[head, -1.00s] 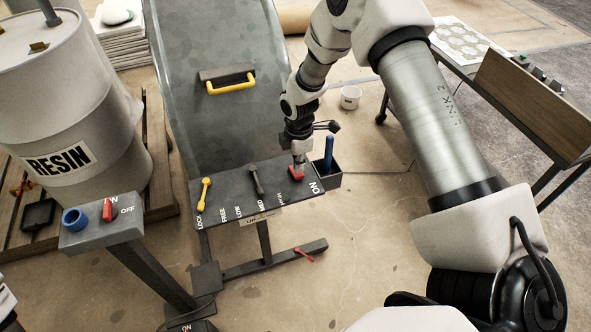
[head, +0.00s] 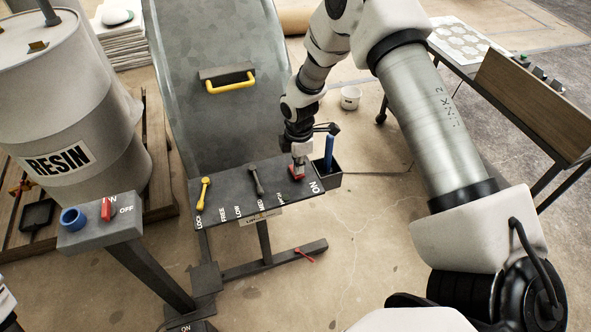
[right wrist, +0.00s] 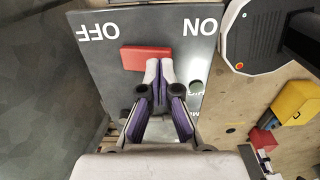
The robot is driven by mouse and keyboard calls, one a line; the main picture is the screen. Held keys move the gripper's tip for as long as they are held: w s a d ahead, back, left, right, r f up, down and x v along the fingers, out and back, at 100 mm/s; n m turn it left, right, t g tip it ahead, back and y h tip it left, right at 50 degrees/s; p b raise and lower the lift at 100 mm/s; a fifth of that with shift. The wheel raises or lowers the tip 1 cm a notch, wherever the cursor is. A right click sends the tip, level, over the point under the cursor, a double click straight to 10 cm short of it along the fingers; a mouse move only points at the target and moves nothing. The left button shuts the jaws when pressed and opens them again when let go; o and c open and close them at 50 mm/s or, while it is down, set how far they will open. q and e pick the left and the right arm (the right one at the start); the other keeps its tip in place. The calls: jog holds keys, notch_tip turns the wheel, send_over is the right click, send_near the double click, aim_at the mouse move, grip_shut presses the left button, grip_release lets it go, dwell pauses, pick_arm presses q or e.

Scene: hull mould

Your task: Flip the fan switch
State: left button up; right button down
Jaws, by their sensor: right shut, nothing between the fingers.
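A red switch (head: 296,173) sits at the right end of a dark panel (head: 232,190), beside a white ON label. In the right wrist view the red switch (right wrist: 140,59) lies between the OFF and ON labels, which appear upside down there. My right gripper (head: 298,166) is over it, fingers pointing down. In the right wrist view its fingertips (right wrist: 159,72) are together, empty, at the ON-side end of the switch; I cannot tell if they touch. Another red switch (head: 106,209) marked ON and OFF stands on a left pedestal. Neither switch shows a readable fan label. My left gripper is out of view.
A yellow lever (head: 204,193) and a grey lever (head: 256,180) stand on the panel left of my gripper. A dark box (head: 327,180) with a blue handle (head: 328,150) is close at its right. A resin drum (head: 65,110) stands at left.

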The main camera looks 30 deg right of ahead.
jog(key=shift+f+b, duration=0.4)
jog(key=shift+f, duration=0.35)
jog(key=shift+r, duration=0.15)
notch_tip(320, 180, up, 7)
jog(key=p, duration=0.5)
jog(key=shift+p, duration=0.35)
